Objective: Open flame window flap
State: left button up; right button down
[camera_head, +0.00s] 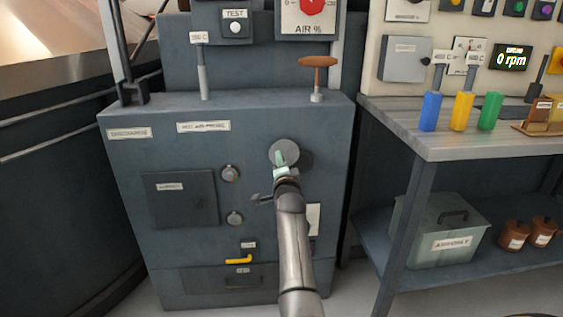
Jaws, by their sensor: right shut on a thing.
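The flame window flap appears to be the round grey disc (275,149) on the upper right of the dark cabinet's front. A dark round shape shows just right of it, partly behind it. My right arm reaches up from the bottom of the view. My right gripper (282,163) is at the lower part of the disc, its pale fingers shut on the flap. The small part held between the fingers is hidden. My left gripper is not in view.
The dark cabinet (130,165) carries knobs (230,173), a square door (170,204) and a yellow handle (239,260). A brown T-handle (317,64) stands on top. A workbench (400,131) with coloured blocks is at right.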

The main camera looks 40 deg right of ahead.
dwell(0.3)
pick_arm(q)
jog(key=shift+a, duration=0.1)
pick_arm(e)
jog(key=c, duration=0.7)
grip_release()
jog(key=shift+o, duration=0.2)
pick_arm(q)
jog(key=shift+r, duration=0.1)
pick_arm(e)
jog(key=shift+s, duration=0.1)
